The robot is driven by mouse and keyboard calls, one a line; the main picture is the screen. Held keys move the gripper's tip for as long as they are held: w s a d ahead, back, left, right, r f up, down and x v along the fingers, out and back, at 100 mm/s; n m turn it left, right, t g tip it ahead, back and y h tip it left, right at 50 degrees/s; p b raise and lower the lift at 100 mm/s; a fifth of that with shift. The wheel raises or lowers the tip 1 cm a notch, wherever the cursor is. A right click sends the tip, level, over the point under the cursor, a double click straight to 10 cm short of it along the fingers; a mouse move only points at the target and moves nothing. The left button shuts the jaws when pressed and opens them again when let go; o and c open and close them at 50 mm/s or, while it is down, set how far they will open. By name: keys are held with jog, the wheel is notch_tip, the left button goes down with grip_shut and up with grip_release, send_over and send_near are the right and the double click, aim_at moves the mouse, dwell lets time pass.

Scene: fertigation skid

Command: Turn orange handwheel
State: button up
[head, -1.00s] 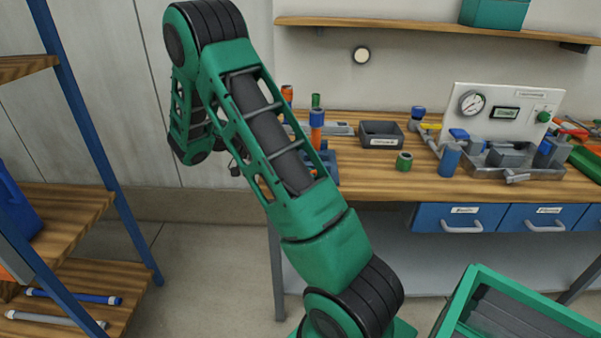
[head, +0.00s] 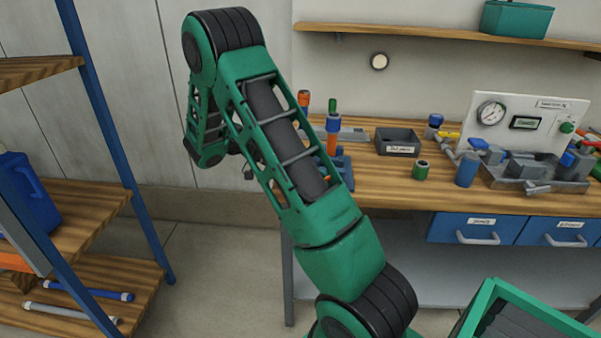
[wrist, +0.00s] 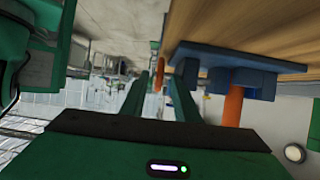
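My gripper (wrist: 160,98) is open in the wrist view, its two green fingers apart with nothing held between them. A thin orange shape (wrist: 158,76), probably the handwheel seen edge-on, shows beyond the gap between the fingertips; I cannot tell whether it touches them. It is beside a blue bracket-like body (wrist: 225,75) at the edge of the wooden bench. A thicker orange cylinder (wrist: 233,106) stands out from that blue body. In the head view my arm hides most of this corner, and the handwheel cannot be made out; the blue body (head: 345,170) shows partly behind my arm.
The wooden bench (head: 400,185) carries a grey bin (head: 397,142), a green cylinder (head: 421,170), a blue cylinder (head: 467,169) and a gauge panel (head: 526,122). A shelf rack with a blue post (head: 115,140) stands at left. Floor between rack and bench is clear.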

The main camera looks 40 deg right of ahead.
jog(key=v, duration=1)
jog(key=shift+w, duration=0.25)
jog(key=shift+a, duration=0.1)
dwell(0.3)
jog(key=s+d+r+n+t+y, duration=0.1)
jog(key=s+d+n+t+y, duration=0.15)
jog(key=s+n, duration=0.3)
jog(key=s+d+r+n+t+y, duration=0.1)
jog(key=s+d+n+y, duration=0.2)
jog(key=s, duration=0.4)
jog(key=s+a+f+n+t+y, duration=0.1)
jog(key=s+a+n+t+y, duration=0.2)
jog(key=s+a+n, duration=0.9)
jog(key=a+n+t, duration=0.1)
jog(key=t, duration=0.2)
jog(key=shift+a+f, duration=0.1)
jog(key=shift+a, duration=0.05)
